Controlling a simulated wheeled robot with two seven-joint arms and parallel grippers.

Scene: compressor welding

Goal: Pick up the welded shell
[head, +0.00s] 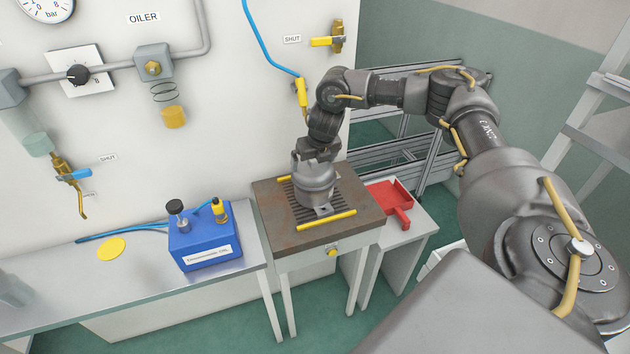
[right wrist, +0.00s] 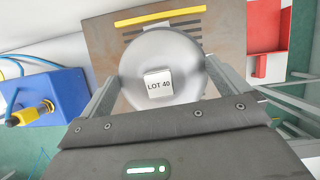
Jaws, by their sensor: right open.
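The welded shell (head: 316,188) is a grey metal dome with small feet, standing upright on the slotted brown welding table (head: 359,202). In the right wrist view the shell (right wrist: 188,65) shows from above as a round silver top with a "LOT 40" label. My right gripper (head: 313,160) is over the shell, pointing down. In the right wrist view its two fingers (right wrist: 166,88) are open, one on each side of the dome; whether they touch it I cannot tell. My left gripper is not in view.
A blue box (head: 203,238) with a hose stands on the bench to the left. A red tray (head: 390,197) sits on a white stand to the right. The wall behind carries pipes and valves.

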